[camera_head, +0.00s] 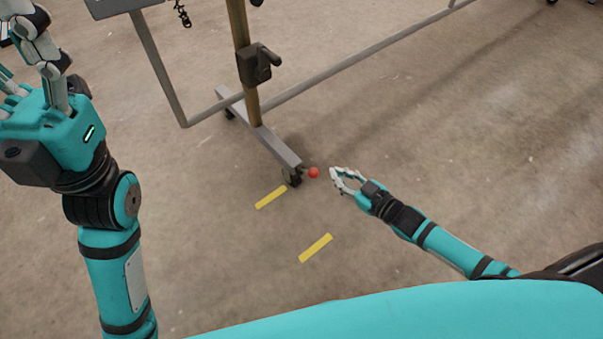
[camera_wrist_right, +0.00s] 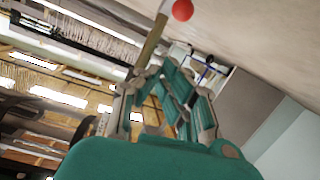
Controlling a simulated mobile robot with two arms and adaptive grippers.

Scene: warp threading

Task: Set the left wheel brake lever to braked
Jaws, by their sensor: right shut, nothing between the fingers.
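The brake lever's red ball knob (camera_head: 313,172) sits by the caster wheel (camera_head: 292,177) at the near end of the loom frame's foot. The knob also shows at the top of the right wrist view (camera_wrist_right: 183,10). My right gripper (camera_head: 335,173) is shut and empty, just to the right of the knob, with a small gap seeming to lie between them. The lever's arm is too small to make out. My left gripper (camera_head: 35,50) is raised at the upper left, far from the knob and partly cut off by the picture edge.
The grey foot bar (camera_head: 270,143) carries a wooden post (camera_head: 241,40) with a black clamp (camera_head: 257,64). A long metal rail (camera_head: 350,62) runs to the upper right. Yellow floor marks (camera_head: 315,248) lie nearer me. The floor on the right is clear.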

